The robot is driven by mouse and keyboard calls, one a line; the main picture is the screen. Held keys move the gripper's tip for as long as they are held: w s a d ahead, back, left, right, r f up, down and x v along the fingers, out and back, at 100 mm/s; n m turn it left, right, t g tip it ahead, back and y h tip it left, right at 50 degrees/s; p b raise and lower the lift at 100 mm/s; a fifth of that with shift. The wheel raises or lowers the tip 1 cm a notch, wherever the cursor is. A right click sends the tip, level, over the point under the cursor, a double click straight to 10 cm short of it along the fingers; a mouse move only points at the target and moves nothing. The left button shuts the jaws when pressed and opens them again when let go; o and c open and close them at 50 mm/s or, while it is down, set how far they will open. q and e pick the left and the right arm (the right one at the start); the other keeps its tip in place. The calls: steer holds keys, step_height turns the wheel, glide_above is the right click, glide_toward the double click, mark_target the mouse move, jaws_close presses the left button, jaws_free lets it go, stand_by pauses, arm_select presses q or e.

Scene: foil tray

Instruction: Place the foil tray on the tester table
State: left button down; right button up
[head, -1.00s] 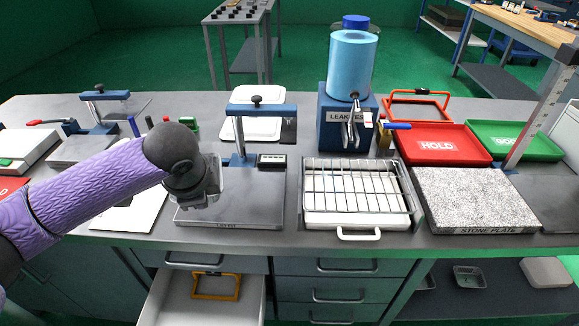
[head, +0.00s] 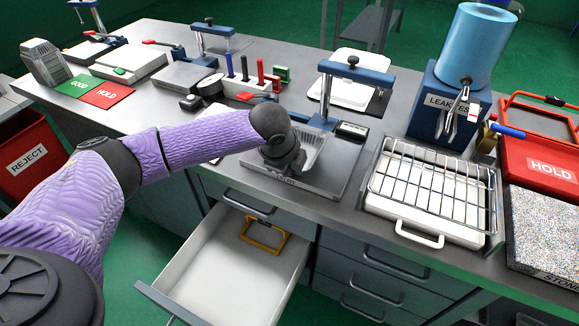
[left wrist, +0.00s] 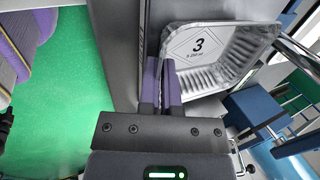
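The foil tray (head: 314,150) is a shiny silver pan with ridged walls. In the left wrist view the foil tray (left wrist: 235,62) shows a "3" label. My left gripper (head: 288,165) is over the front left part of the tester table (head: 322,178), a grey plate with a blue clamp frame behind it. In the left wrist view the fingers of my left gripper (left wrist: 161,80) are close together at the tray's near wall, pinching it. The tray is over the plate; I cannot tell whether it touches. My right gripper is not in view.
An open drawer (head: 205,275) with an orange frame juts out below the bench. A wire rack (head: 440,180) on a white tray stands right of the tester, with the blue leak tester (head: 440,105) behind. Green and red mats (head: 107,95) and small tools lie left.

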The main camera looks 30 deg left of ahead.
arm_select(q)
steer(key=c, duration=1.3)
jaws_free()
steer(key=shift+f, duration=0.1)
steer(key=o, duration=0.5)
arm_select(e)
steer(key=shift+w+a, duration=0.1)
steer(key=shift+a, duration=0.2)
